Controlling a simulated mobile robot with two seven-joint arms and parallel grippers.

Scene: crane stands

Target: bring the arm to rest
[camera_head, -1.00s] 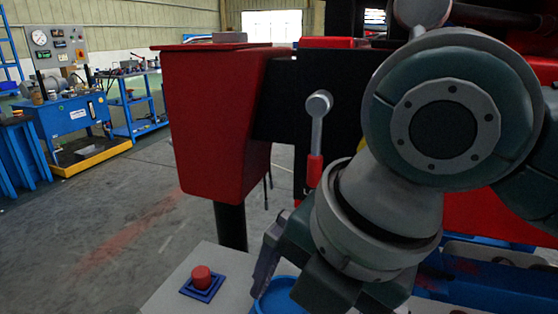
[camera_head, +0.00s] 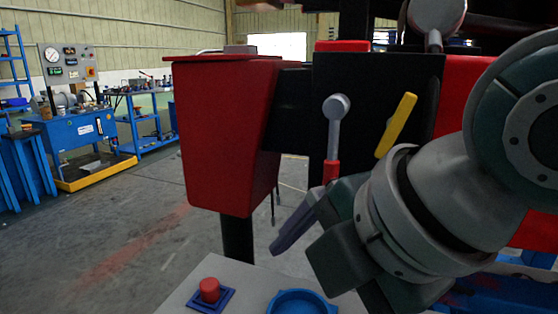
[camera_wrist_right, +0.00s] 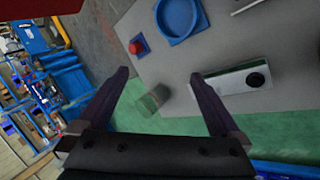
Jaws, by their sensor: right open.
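My right arm comes in from the right in the head view. Its gripper (camera_head: 297,228) hangs in front of the red-and-black machine, above the grey table top (camera_head: 245,283). In the right wrist view the right gripper (camera_wrist_right: 160,76) has its two dark fingers wide apart. My left gripper is in neither view.
A red button (camera_head: 209,289) on a blue base and a blue round dish (camera_head: 300,303) are on the table. A red-ended lever (camera_head: 334,130) and yellow handle (camera_head: 396,125) are on the machine. A blue bench (camera_head: 75,130) stands at left; floor between is clear.

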